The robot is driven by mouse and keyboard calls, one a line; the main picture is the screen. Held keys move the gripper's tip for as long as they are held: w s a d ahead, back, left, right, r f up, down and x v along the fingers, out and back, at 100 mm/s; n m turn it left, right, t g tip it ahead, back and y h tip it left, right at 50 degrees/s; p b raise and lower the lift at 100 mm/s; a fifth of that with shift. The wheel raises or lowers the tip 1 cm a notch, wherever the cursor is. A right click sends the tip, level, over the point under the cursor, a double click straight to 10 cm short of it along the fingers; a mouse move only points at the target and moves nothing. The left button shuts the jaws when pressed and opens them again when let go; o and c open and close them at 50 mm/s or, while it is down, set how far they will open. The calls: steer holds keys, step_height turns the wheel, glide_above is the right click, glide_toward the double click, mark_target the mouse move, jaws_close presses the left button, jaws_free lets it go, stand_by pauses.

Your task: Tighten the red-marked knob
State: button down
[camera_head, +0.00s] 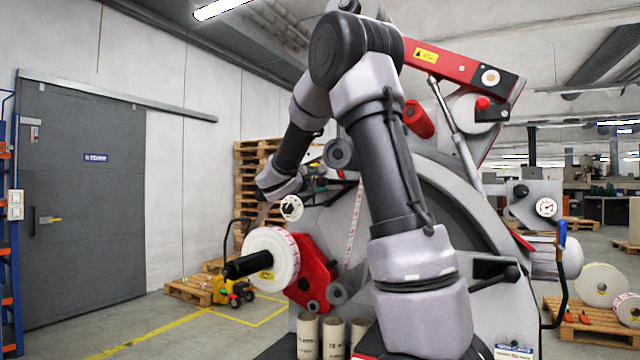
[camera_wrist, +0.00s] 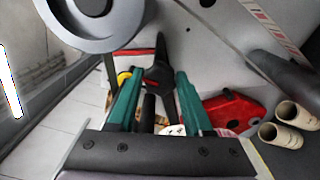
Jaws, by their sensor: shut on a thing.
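The knob (camera_wrist: 159,72) is black with arms, and it shows between my gripper's fingers in the wrist view. A red piece (camera_wrist: 133,52) shows just left of it; I cannot tell if this is its mark. My gripper (camera_wrist: 158,80) has green fingers, one on each side of the knob, and is shut on it. The knob's lower part is partly hidden between the fingers. In the head view my gripper (camera_head: 317,178) is small, beside the machine's upper left side, and the knob cannot be made out clearly there.
A grey roller (camera_head: 338,153) is close to my gripper; it looms large in the wrist view (camera_wrist: 98,18). Below are a white label roll (camera_head: 271,258), a red plate (camera_head: 316,270) and cardboard cores (camera_head: 333,336). Floor at left is fairly clear before a grey door (camera_head: 82,200).

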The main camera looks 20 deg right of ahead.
steer(key=shift+f, duration=0.15)
stand_by(0.3)
steer(key=shift+c, duration=1.5)
jaws_free()
steer(key=v, duration=1)
steer(key=shift+s+a, duration=0.25)
steer(key=shift+a, duration=0.1)
